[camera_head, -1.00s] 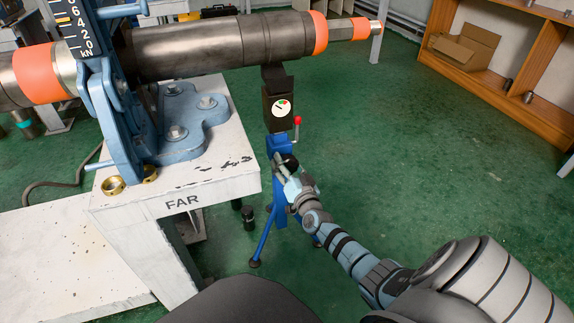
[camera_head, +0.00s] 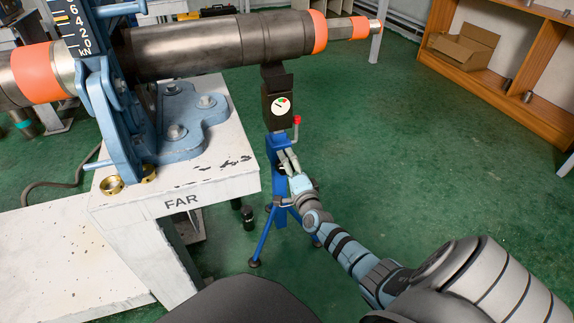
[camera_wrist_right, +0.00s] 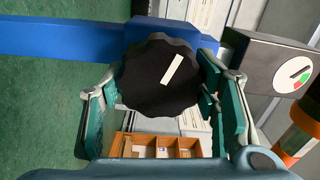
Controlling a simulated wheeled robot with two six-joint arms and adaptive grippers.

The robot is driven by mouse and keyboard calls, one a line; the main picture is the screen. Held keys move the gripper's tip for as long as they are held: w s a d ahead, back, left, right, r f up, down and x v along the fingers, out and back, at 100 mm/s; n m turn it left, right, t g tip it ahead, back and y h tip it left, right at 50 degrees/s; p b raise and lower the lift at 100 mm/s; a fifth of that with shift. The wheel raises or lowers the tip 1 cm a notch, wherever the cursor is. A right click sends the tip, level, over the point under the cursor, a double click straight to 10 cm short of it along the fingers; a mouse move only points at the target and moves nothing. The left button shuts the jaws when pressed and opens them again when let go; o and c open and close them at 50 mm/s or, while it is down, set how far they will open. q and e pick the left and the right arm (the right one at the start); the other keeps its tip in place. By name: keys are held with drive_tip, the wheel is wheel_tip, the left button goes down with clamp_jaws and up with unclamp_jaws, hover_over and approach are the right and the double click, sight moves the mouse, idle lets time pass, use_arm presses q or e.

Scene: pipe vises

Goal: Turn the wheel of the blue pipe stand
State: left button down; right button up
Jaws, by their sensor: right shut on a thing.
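The blue pipe stand (camera_head: 270,150) stands on its splayed legs on the green floor, beside the white bench. Its black head carries a round gauge (camera_head: 281,105) and supports the steel pipe. In the right wrist view, the black scalloped wheel (camera_wrist_right: 145,90) with a slanted white mark sits between the fingers of my right gripper (camera_wrist_right: 157,80). The gripper is shut on the wheel, with a finger on either side. In the head view my right gripper (camera_head: 287,162) is at the stand's post and mostly hides the wheel. My left gripper is out of view.
The white bench (camera_head: 180,203) marked FAR bears a blue vise (camera_head: 120,130) and brass rings (camera_head: 112,185), left of the stand. The pipe (camera_head: 220,42) runs above. A red-knobbed lever (camera_head: 297,120) is just above my gripper. Open floor lies to the right, before a wooden shelf (camera_head: 490,82).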

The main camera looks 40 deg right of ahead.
drive_tip(key=m, duration=0.4)
drive_tip(key=shift+m, duration=0.3)
idle(0.3)
drive_tip(key=o, duration=1.2)
drive_tip(key=shift+w, duration=0.1)
drive_tip(key=v, duration=1.2)
drive_tip(key=shift+a, duration=0.1)
